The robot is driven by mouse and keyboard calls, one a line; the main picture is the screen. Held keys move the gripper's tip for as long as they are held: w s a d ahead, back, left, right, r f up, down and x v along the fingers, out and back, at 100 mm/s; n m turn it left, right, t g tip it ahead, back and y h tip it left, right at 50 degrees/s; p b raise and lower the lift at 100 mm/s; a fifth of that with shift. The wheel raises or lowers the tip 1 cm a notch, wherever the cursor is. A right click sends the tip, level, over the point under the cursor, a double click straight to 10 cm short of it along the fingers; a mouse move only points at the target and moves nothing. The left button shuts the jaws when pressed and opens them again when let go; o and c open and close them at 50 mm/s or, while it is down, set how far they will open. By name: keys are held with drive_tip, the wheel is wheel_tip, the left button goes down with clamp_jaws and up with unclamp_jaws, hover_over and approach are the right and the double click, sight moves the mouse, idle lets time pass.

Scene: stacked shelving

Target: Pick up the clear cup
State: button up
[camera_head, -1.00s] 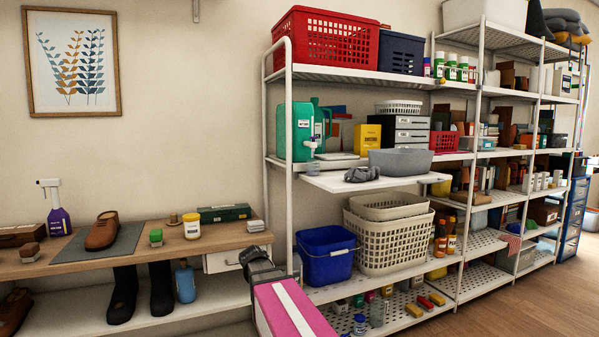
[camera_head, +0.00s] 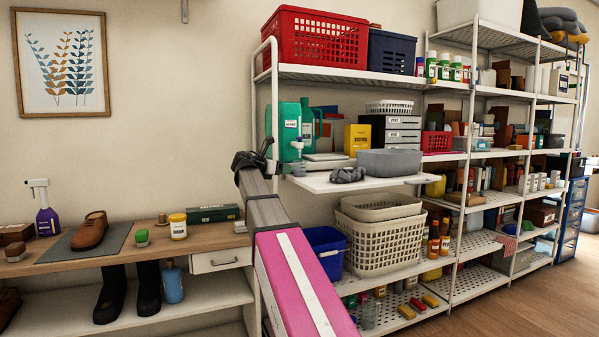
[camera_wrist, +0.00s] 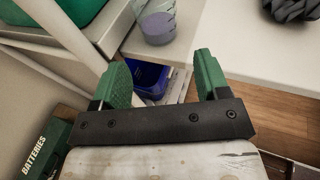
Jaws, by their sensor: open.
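The clear cup (camera_wrist: 156,22) is see-through with a purplish-grey tint. It stands at the front of the white pull-out shelf (camera_wrist: 190,30) at the top of the wrist view. In the head view the cup (camera_head: 298,169) is small, below the tap of the green jug (camera_head: 285,130). My gripper (camera_wrist: 163,80) has its two green fingers wide apart with nothing between them. The cup lies beyond the fingertips, apart from them. In the head view my gripper (camera_head: 250,160) is raised by the shelf's left post, left of the cup, its fingers hard to make out.
The shelf post (camera_wrist: 85,40) runs close to my left finger. A grey cloth (camera_head: 347,174) and a grey basin (camera_head: 389,162) sit right of the cup. A blue bucket (camera_head: 328,250) stands below. A green batteries box (camera_wrist: 45,145) is at lower left.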

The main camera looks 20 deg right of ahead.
sight(295, 169)
drive_tip(key=x, duration=1)
drive_tip(key=shift+w+d, duration=0.1)
drive_tip(key=shift+w, duration=0.15)
drive_tip(key=c, duration=0.8)
drive_tip(key=shift+r, duration=0.1)
drive_tip(key=shift+r, duration=1.7)
drive_tip(key=shift+s+a+f+v, duration=0.1)
drive_tip(key=shift+f+v, duration=0.5)
drive_tip(key=shift+v, duration=2.3)
drive_tip(key=shift+s+a+f+v, duration=0.1)
drive_tip(key=shift+f+v, duration=0.5)
drive_tip(key=shift+v, duration=2.35)
drive_tip(key=shift+a+f+v, duration=0.1)
drive_tip(key=shift+f+v, duration=0.5)
drive_tip(key=shift+v, duration=2.3)
